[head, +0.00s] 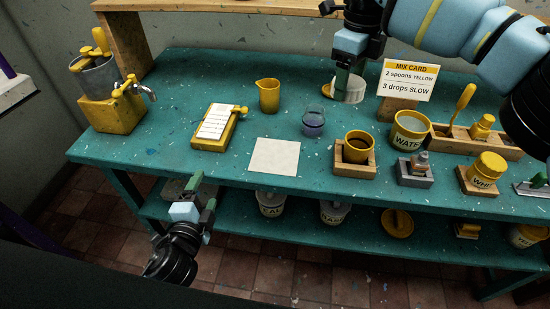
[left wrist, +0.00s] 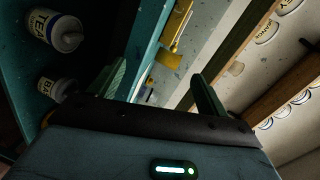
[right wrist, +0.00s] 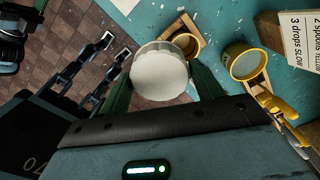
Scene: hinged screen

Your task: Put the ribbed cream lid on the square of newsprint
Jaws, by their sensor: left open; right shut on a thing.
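The cream lid (head: 349,93) is a pale round disc, held between the fingers of my right gripper (head: 346,82) near the back of the bench in the head view. The square of newsprint (head: 275,157) lies flat and bare near the front edge, left of and nearer than the lid. My left gripper (head: 201,196) is open and empty, in front of the bench edge.
A yellow jug (head: 268,95), a cup in a wooden holder (head: 354,165) and a water pot (head: 409,131) are nearby. The mix card (head: 408,77) stands right of the lid.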

